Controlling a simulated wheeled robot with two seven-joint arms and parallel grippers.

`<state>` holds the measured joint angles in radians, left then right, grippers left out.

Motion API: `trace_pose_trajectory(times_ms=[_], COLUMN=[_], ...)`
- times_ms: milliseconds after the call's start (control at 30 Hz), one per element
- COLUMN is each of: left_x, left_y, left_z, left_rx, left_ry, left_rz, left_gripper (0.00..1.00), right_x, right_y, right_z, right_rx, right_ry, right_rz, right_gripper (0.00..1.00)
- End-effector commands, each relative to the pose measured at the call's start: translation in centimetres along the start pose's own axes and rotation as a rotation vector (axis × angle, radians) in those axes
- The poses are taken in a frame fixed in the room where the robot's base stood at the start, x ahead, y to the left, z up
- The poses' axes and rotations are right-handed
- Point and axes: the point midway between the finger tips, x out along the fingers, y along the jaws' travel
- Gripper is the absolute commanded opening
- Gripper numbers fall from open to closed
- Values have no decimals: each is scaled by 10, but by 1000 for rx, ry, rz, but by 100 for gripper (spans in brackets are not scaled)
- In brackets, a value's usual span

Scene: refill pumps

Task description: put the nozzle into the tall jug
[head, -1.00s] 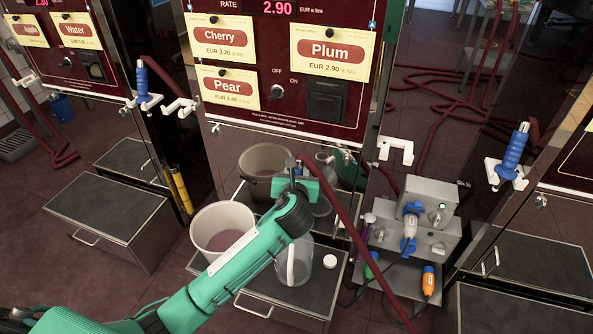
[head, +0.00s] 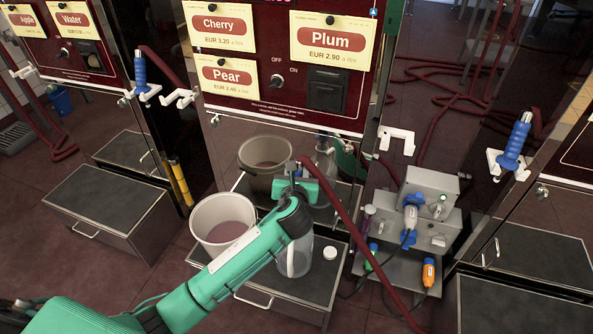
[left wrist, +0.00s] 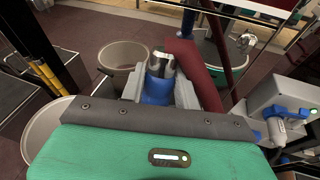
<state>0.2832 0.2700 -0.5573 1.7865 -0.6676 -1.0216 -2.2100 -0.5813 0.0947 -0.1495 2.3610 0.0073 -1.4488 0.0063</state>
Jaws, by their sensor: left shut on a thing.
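The tall clear jug (head: 296,258) stands on the step in the head view, partly hidden behind my left wrist. My left gripper (head: 299,182) is above it near the shiny panel. In the left wrist view my left gripper (left wrist: 160,98) is shut on the nozzle (left wrist: 157,90), which has a blue body and a metal part. A dark red hose (head: 342,210) runs from the gripper area down to the right. The nozzle's tip and the jug's mouth are hidden, so I cannot tell whether the tip is inside. My right gripper is not in view.
A white bucket (head: 222,222) with reddish contents stands left of the jug. A white cap (head: 331,253) lies on the step (head: 290,290) to its right. A grey device (head: 430,215) stands further right. The shiny panel behind mirrors the bucket and jug.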

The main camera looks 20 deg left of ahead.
Motion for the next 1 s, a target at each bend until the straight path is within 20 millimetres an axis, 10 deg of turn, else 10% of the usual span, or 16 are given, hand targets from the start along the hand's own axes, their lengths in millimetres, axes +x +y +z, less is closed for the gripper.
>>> trace_pose_trajectory(times_ms=[767,800,1000], left_x=[8,8,8], left_y=[-3,-3,-3], left_z=[-30,-30,-30], left_rx=[1,0,0], left_ry=[-1,-1,-1], left_rz=[0,0,0], left_gripper=[4,36,57], right_x=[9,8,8], right_y=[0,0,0], right_z=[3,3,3], right_rx=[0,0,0], right_ry=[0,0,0], right_rz=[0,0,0], right_gripper=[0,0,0])
